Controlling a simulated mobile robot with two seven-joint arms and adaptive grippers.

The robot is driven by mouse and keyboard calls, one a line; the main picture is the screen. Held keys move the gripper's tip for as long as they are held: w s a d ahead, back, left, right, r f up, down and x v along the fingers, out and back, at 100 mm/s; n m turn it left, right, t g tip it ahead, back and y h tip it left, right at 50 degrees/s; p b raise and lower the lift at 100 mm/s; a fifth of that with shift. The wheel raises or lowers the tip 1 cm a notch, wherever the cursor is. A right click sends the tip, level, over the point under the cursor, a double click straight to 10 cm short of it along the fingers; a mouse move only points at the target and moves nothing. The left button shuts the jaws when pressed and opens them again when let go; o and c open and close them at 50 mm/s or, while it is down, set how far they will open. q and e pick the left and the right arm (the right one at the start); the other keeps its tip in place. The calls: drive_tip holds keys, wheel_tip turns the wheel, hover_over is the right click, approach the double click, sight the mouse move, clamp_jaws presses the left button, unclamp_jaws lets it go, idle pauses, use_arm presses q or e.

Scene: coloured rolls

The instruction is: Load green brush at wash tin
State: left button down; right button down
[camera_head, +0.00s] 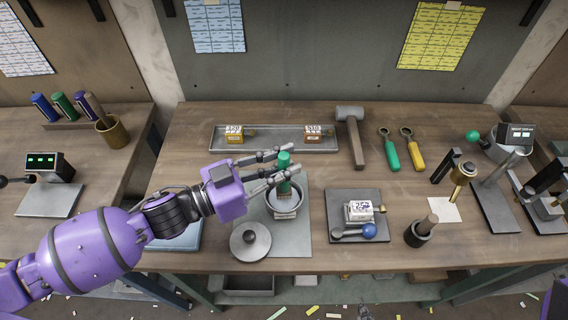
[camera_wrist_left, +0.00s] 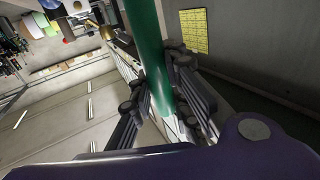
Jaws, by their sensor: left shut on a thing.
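The green brush (camera_head: 284,185) stands about upright, and its green handle fills the middle of the left wrist view (camera_wrist_left: 152,60). My left gripper (camera_head: 289,161) is shut on that handle. The brush's lower end is over or inside the round grey wash tin (camera_head: 299,206); I cannot tell whether it touches the bottom. The tin stands on a light grey mat (camera_head: 292,245). A round lid with a dark knob (camera_head: 250,241) lies in front of it. My right gripper is out of view.
A metal tray (camera_head: 275,136) with small labelled blocks lies behind the tin. A hammer (camera_head: 350,130) and green (camera_head: 390,150) and yellow (camera_head: 412,150) tools lie behind right. A dark plate (camera_head: 340,195) with a labelled block and blue-ended tool sits to the right.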

sight(284, 155)
use_arm(q)
drive_tip(key=shift+f, duration=0.5)
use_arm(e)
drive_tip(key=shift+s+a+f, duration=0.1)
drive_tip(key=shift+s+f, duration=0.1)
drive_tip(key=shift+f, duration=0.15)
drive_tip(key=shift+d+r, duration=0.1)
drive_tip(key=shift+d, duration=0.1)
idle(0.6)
use_arm(q)
drive_tip(key=shift+f, duration=0.25)
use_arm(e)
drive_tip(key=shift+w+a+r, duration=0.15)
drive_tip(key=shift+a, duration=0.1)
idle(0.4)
